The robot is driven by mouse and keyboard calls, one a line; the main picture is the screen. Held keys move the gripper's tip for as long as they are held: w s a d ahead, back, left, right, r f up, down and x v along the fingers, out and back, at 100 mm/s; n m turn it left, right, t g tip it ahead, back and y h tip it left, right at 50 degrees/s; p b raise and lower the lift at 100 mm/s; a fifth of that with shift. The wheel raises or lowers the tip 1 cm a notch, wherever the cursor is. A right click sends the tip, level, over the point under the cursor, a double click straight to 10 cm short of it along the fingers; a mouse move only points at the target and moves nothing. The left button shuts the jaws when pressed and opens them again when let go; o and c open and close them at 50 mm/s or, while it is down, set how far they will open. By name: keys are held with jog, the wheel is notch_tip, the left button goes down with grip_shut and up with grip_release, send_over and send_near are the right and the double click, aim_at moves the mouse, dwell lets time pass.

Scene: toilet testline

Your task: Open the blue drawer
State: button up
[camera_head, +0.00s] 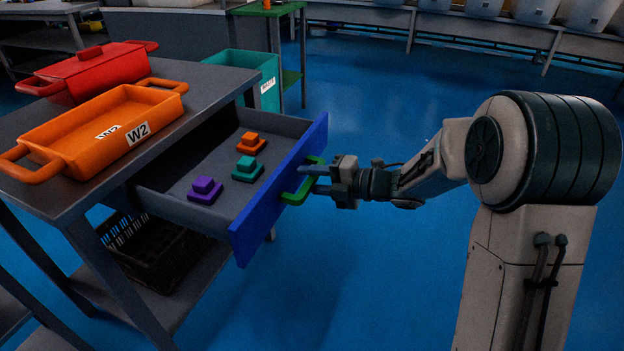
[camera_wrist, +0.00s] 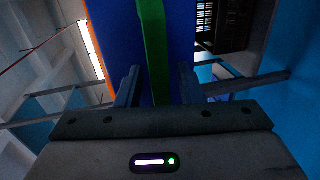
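The blue drawer (camera_head: 282,190) stands pulled well out of the dark grey table, its inside in view from above. A green handle (camera_head: 303,181) is on its blue front. My gripper (camera_head: 312,180) is at the handle from the right, its fingers reaching toward the blue front. In the wrist view the green handle (camera_wrist: 153,50) runs between the two fingers (camera_wrist: 157,85), with gaps seen on both sides of it. The fingers look apart and not closed on the handle. Purple (camera_head: 205,190), teal (camera_head: 247,168) and orange (camera_head: 251,143) blocks lie in the drawer.
The table top (camera_head: 205,78) carries an orange tray (camera_head: 62,138) labelled W2 and a red lidded container (camera_head: 95,70). A black crate (camera_head: 160,262) sits on the lower shelf. A teal bin (camera_head: 262,70) stands behind. The blue floor (camera_head: 390,270) in front of the drawer is clear.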

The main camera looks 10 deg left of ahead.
jog(key=p+v, duration=0.3)
jog(key=v, duration=1)
jog(key=shift+d, duration=0.4)
jog(key=shift+s, duration=0.1)
jog(key=w+d+r+m+t+h+p, duration=0.3)
jog(key=r+m+t+p, duration=0.1)
jog(key=r+m, duration=0.15)
jog(key=w+d+r+m+t+h+p, duration=0.25)
jog(key=w+r+m+t+p, duration=0.2)
jog(key=r, duration=0.25)
jog(key=s+d+r+m+h+p, duration=0.3)
jog(key=d+r+m+h+p, duration=0.4)
jog(key=d+r+m+h, duration=0.15)
jog(key=s+d+r+m+g+h+p, duration=0.2)
jog(key=s+m+p, duration=0.2)
jog(key=s+m, duration=0.15)
jog(key=s+d+r+m+g+h+p, duration=0.1)
jog(key=s+d+r+m+g+p, duration=0.1)
jog(key=s+r+m+p, duration=0.25)
jog(key=s+a+m+g+p, duration=0.2)
jog(key=s, duration=0.5)
jog(key=s+a+m+g+y+p, duration=0.1)
jog(key=s+a+m+g, duration=0.1)
jog(key=s, duration=0.5)
jog(key=shift+s+r+m+y+p, duration=0.25)
jog(key=shift+r+m+y+p, duration=0.1)
jog(key=shift+m, duration=0.4)
